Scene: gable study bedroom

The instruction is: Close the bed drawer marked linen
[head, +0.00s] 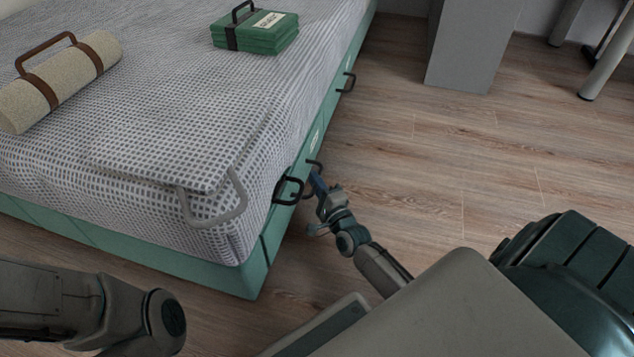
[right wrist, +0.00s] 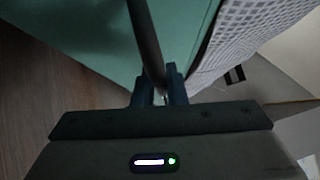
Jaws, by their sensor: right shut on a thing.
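The bed's green side (head: 330,110) has drawer fronts with dark handles. A small pale label (head: 314,141) is on one front; I cannot read it. My right gripper (head: 316,178) is at the dark handle (head: 315,164) near that label. In the right wrist view the gripper (right wrist: 160,92) is shut on the handle's dark bar (right wrist: 148,45), in front of the green drawer front (right wrist: 95,30). That front looks close to the bed side; I cannot tell if any gap is left. My left arm shows at lower left, its gripper out of view.
Wooden floor (head: 440,150) is clear right of the bed.

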